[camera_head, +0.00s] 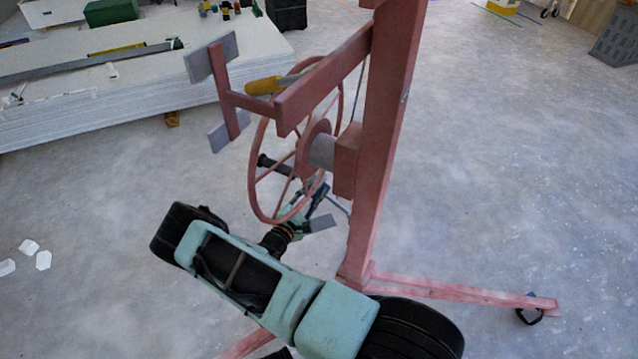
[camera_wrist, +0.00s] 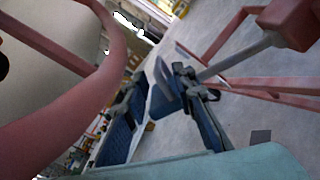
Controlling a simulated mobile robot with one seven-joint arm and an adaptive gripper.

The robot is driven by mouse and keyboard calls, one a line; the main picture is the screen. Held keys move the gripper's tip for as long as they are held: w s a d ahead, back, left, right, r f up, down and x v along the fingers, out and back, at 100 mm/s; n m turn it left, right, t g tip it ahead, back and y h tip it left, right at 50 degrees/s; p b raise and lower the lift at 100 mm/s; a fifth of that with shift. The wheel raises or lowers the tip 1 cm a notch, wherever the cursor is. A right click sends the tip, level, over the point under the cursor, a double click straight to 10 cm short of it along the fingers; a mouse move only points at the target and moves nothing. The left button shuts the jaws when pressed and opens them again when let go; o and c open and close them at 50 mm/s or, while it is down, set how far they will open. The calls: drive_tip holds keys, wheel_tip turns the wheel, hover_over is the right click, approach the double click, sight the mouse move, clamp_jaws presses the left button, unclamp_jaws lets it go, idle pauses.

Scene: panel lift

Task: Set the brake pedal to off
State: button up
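The panel lift (camera_head: 380,150) is a red frame with an upright mast and a spoked wheel. A small grey plate (camera_head: 320,223), which looks like the brake pedal, sits low beside the mast, just right of my gripper (camera_head: 303,203). In the wrist view, a blue-grey plate (camera_wrist: 163,98) on a grey rod shows in the gap between the fingers of my gripper (camera_wrist: 158,112). The fingers are apart, and I see nothing clamped. I cannot tell whether they touch the plate. The wheel hides part of the gripper in the head view.
The red wheel rim (camera_wrist: 100,85) passes close to my gripper on the left. A lift leg (camera_head: 460,292) with a caster runs along the floor to the right. A stack of white panels (camera_head: 90,105) lies behind left. The floor on the right is open.

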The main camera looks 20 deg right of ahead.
drive_tip(key=v, duration=0.8)
drive_tip(key=shift+s+a, duration=0.2)
drive_tip(key=shift+a, duration=0.1)
